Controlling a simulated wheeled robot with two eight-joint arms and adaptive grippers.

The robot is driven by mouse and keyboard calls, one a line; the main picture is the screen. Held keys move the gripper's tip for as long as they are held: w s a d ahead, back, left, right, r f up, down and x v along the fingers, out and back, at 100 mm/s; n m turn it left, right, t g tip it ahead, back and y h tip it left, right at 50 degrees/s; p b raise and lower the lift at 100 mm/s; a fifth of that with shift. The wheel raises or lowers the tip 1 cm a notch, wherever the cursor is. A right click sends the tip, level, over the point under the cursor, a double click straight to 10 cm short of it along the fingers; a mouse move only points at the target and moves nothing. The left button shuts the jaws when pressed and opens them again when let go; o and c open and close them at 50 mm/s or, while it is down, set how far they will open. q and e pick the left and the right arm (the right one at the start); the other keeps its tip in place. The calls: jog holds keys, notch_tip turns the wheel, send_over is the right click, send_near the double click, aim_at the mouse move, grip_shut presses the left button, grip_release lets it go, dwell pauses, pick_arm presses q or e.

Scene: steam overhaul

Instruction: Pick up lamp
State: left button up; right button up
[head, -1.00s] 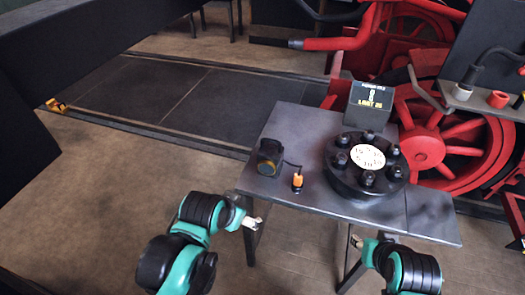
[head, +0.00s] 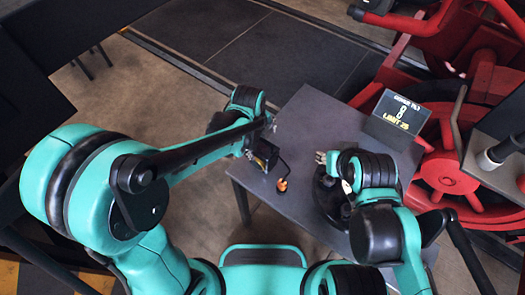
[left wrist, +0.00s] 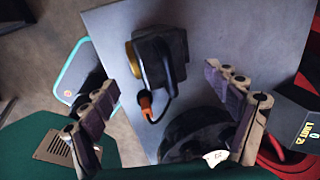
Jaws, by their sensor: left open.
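The lamp (head: 266,154), a dark boxy unit with a yellow-orange round front, stands near the left edge of the grey table. A black cable joins it to a small orange-tipped piece (head: 282,185). In the left wrist view the lamp (left wrist: 165,62) lies beyond and between the spread fingers. My left gripper (left wrist: 168,80) is open and empty, apart from the lamp in that view. In the head view my left gripper (head: 262,132) is at the lamp, its fingers partly hidden. My right gripper (head: 333,172) is over the black round flange; its finger gap is unclear.
The black flange (head: 328,203) with several studs is partly hidden by my right arm. A display box (head: 398,116) stands at the table's back right. Red wheels and machinery (head: 452,172) lie beyond. The table top (head: 312,118) is bare behind the lamp.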

aim_at(264, 149)
pick_arm(q)
jog(key=f, duration=0.2)
jog(key=f+b, duration=0.1)
jog(key=f, duration=0.1)
jog(key=w+f+b, duration=0.1)
jog(key=f, duration=0.1)
jog(key=shift+d, duration=0.4)
jog(key=shift+s+r, duration=0.1)
jog(key=c, duration=1.4)
